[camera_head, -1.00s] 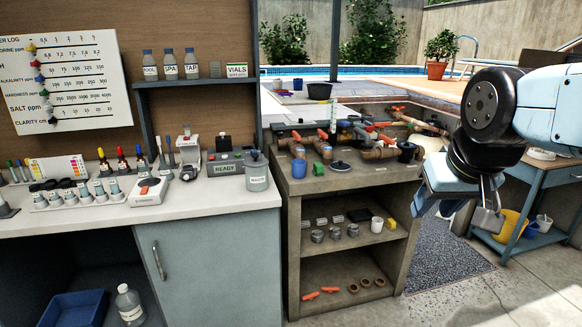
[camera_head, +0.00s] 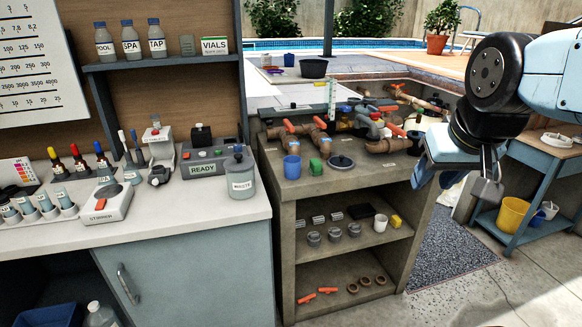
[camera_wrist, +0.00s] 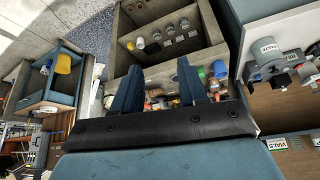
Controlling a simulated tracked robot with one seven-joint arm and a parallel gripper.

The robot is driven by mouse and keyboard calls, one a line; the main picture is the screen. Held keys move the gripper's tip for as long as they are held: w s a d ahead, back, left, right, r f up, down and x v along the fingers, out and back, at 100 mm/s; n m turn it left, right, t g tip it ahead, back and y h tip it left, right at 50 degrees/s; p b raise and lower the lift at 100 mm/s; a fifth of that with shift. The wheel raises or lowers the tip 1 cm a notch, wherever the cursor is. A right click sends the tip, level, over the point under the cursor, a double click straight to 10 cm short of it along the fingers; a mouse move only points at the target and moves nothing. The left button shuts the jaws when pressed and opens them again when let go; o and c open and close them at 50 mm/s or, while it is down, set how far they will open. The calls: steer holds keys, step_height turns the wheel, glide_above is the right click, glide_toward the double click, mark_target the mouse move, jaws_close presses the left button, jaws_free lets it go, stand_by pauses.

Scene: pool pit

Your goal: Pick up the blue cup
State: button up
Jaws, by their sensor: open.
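A blue cup (camera_head: 292,167) stands upright on top of the brown bench, near its left front edge, beside a small green item (camera_head: 315,167). What looks like the same cup shows in the wrist view (camera_wrist: 219,69), to the right of my fingers. My gripper (camera_head: 489,186) hangs in the air to the right of the bench, well apart from the cup. In the wrist view my gripper (camera_wrist: 160,85) has its two blue fingers spread, with nothing held between them. Another small blue cup (camera_head: 289,60) sits far back near the pool.
Pipes with orange valve handles (camera_head: 370,125) crowd the bench behind the cup. A dark round lid (camera_head: 341,162) lies to its right. The white-topped counter (camera_head: 150,220), with a waste jar (camera_head: 241,176), stands at left. A blue side table (camera_head: 548,162) stands at right; open floor lies between.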

mark_target(290, 165)
steer(key=shift+o, duration=1.5)
steer(key=shift+w, duration=0.3)
steer(key=o, duration=0.6)
steer(key=w, duration=0.4)
steer(key=w+f+t, duration=0.1)
steer(key=w, duration=0.3)
steer(key=w+f+t, duration=0.1)
steer(key=w, duration=0.3)
steer(key=shift+w+a+f+n, duration=0.2)
steer(key=shift+a+n, duration=0.15)
steer(key=shift+n, duration=0.05)
steer(key=shift+o, duration=0.2)
steer(key=w+a+f+n+t+y, duration=0.25)
steer(key=w+a+f, duration=0.3)
steer(key=w, duration=0.45)
steer(key=w+a+f+n+t+y, duration=0.1)
steer(key=w+a+f+t, duration=0.25)
steer(key=w+f, duration=0.45)
steer(key=w+a+f+n+t+y, duration=0.1)
steer(key=w+a+f+t+y, duration=0.2)
steer(key=a+f, duration=0.45)
steer(key=shift+g+y, duration=0.5)
steer(key=shift+y, duration=0.15)
steer(key=x, duration=1.3)
steer(key=shift+w+a+r, duration=0.15)
steer(key=shift+w+a, duration=0.05)
steer(key=shift+a, duration=0.35)
